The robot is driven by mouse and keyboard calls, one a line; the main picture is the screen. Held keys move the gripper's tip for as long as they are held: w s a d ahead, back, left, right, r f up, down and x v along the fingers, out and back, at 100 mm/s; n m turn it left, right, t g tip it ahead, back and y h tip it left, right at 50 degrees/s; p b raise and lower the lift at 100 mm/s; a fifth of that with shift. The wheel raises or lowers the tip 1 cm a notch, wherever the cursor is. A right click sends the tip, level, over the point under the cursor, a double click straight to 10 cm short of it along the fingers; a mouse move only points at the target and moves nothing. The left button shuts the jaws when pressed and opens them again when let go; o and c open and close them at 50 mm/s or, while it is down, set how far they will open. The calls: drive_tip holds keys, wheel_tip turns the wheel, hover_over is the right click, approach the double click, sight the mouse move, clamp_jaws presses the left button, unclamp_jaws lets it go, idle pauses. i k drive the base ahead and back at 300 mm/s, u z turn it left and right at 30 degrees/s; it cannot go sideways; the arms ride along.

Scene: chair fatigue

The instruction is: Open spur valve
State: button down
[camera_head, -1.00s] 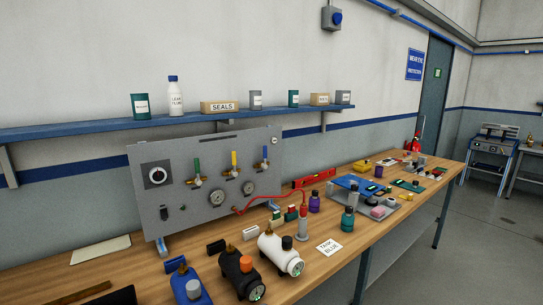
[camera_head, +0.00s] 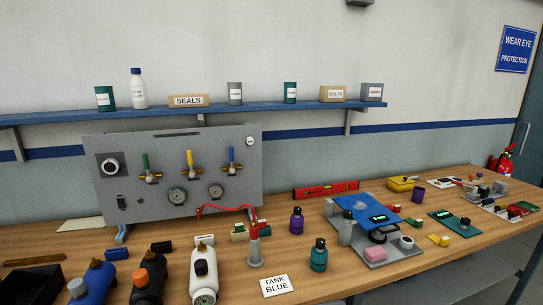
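A grey upright panel (camera_head: 225,191) stands at the back left of the bench. It carries three valves with brass bodies: one with a green lever (camera_head: 146,163), one with a yellow lever (camera_head: 190,159) and one with a blue lever (camera_head: 231,156). All three levers point up. I cannot read a label telling which is the spur valve. A dark knob (camera_head: 110,166) is at the panel's left. My gripper is not in view.
Blue, black and white tanks (camera_head: 203,273) stand in front of the panel, near a "TANK BLUE" card (camera_head: 276,285). Purple (camera_head: 297,221) and teal (camera_head: 319,256) bottles stand to the right. A blue shelf (camera_head: 265,106) with containers runs above the panel.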

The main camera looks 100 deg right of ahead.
sight(232, 159)
drive_tip(key=k, duration=0.65)
drive_tip(key=z, duration=1.15)
